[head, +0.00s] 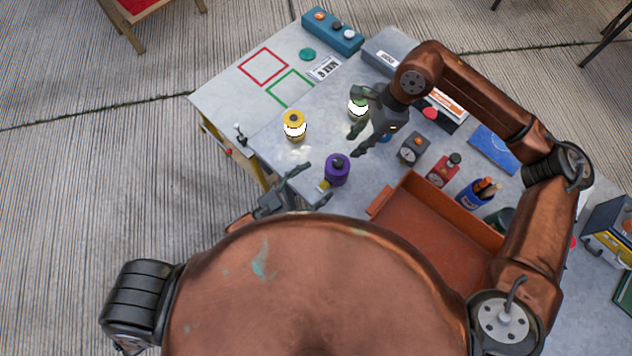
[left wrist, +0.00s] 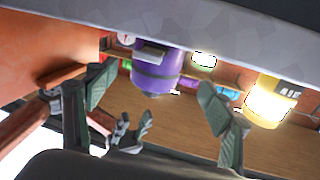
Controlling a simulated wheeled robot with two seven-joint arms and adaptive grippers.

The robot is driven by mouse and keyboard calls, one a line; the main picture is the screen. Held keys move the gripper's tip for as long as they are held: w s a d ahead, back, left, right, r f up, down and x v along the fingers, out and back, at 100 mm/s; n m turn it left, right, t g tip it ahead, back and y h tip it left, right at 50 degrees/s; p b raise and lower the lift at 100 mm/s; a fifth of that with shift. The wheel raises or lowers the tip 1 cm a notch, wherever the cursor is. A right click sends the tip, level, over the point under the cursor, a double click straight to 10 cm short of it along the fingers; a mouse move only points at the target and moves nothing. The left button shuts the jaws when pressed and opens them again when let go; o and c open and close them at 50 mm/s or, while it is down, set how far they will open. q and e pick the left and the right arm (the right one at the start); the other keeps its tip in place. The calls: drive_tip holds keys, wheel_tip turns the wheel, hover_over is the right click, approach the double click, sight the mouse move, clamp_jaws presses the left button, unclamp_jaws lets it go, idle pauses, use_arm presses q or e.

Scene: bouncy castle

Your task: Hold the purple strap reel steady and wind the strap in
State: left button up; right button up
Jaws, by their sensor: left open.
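The purple strap reel (head: 337,170) stands upright near the table's front edge, with a dark part on top. A small pale yellow piece (head: 324,186) shows at its lower left; I cannot tell if it is strap. My left gripper (head: 308,186) is open at the reel's left, its fingers pointing towards it. In the left wrist view the reel (left wrist: 157,68) appears between and beyond the spread fingers (left wrist: 153,95), not gripped. My right gripper (head: 357,122) is open and empty above the table, behind and to the right of the reel.
A lit yellow lantern (head: 294,126) stands behind left of the reel. A lit green one (head: 358,106) is partly hidden by my right gripper.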

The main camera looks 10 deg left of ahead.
sight(337, 170)
use_arm(q)
drive_tip(key=shift+d+f+n, duration=0.25)
drive_tip(key=shift+f+n, duration=0.05)
drive_tip(key=shift+w+d, duration=0.2)
drive_tip(key=shift+d, duration=0.05)
drive_tip(key=x, duration=0.7)
drive_tip(key=shift+f, duration=0.1)
drive_tip(key=shift+s, duration=0.1)
drive_tip(key=shift+c, duration=0.5)
